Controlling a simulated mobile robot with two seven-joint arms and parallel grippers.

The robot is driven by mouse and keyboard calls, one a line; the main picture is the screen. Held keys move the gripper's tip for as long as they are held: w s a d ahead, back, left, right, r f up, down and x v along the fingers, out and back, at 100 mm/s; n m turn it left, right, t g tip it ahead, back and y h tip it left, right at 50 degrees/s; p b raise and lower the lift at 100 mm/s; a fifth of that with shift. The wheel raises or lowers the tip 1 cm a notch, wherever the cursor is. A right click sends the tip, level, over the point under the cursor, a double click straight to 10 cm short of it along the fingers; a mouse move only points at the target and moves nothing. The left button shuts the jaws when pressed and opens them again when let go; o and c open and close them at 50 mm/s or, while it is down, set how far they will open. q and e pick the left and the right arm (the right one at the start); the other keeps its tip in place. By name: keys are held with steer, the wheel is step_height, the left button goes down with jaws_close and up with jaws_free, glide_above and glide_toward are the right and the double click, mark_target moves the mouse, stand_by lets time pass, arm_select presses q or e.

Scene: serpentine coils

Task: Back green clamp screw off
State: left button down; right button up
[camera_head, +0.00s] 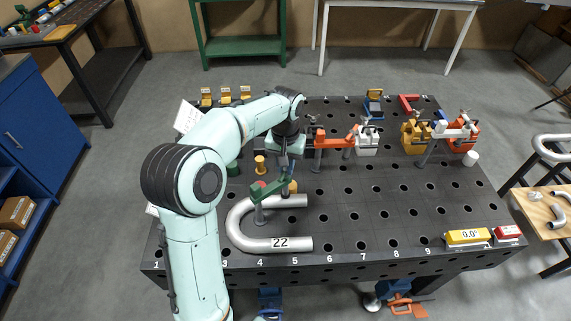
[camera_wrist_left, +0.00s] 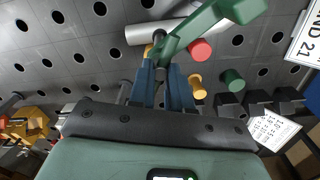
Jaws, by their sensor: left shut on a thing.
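My left gripper (camera_head: 286,168) reaches down from behind the clamp. In the left wrist view its blue-grey fingers (camera_wrist_left: 163,84) are shut on the clamp's screw end, which the fingers mostly hide. A part of the grey tube (camera_wrist_left: 152,32) lies just beyond. My right gripper is not in view.
A red cylinder (camera_wrist_left: 200,50), a yellow peg (camera_wrist_left: 197,86) and a green cylinder (camera_wrist_left: 233,79) stand close by. Orange (camera_head: 333,140), white (camera_head: 367,140) and yellow (camera_head: 414,138) clamps stand at the back right.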

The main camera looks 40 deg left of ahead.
mark_target(285, 169)
arm_select(q)
steer(key=shift+n, duration=2.3)
steer(key=c, duration=1)
jaws_free()
step_height(285, 169, up, 13)
steer(key=shift+r, duration=0.2)
